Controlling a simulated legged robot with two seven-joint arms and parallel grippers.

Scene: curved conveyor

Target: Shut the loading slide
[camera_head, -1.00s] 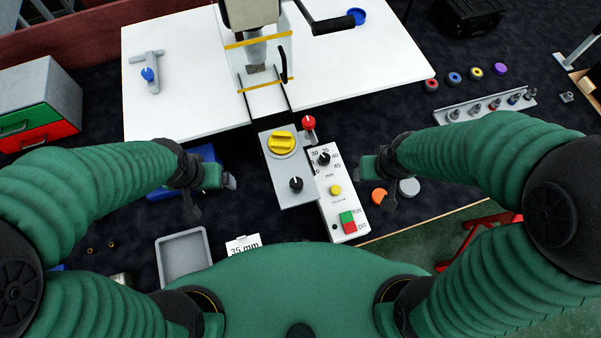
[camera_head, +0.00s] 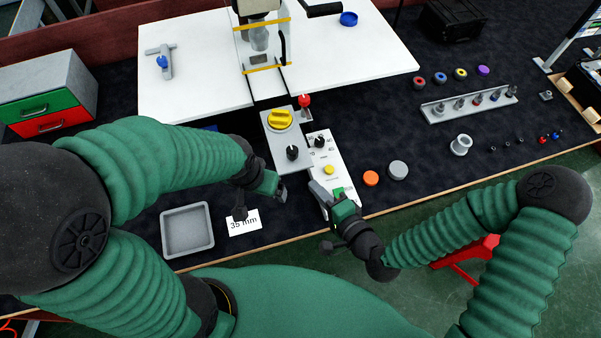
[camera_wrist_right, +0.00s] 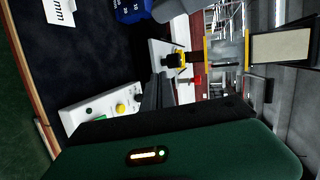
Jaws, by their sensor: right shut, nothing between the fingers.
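The press machine (camera_head: 258,40) stands on a white table at the back. A grey plate with a yellow knob (camera_head: 280,119) and a black knob (camera_head: 292,152) sits in front of it, and a red-topped lever (camera_head: 304,101) stands at its back right. I cannot tell which part is the loading slide. My right gripper (camera_head: 322,192) is shut and empty, over the near end of the white control box (camera_head: 318,150) and covering some of its buttons. In the wrist view its dark fingers (camera_wrist_right: 155,92) are beside that box. My left gripper (camera_head: 268,190) hovers left of the box; its jaw opening is unclear.
A grey tray (camera_head: 187,230) and a "35 mm" card (camera_head: 243,222) lie near the front edge. Orange (camera_head: 371,178) and grey (camera_head: 398,170) discs lie right of the control box. A rack of small parts (camera_head: 468,103) stands further right. The dark mat between is mostly clear.

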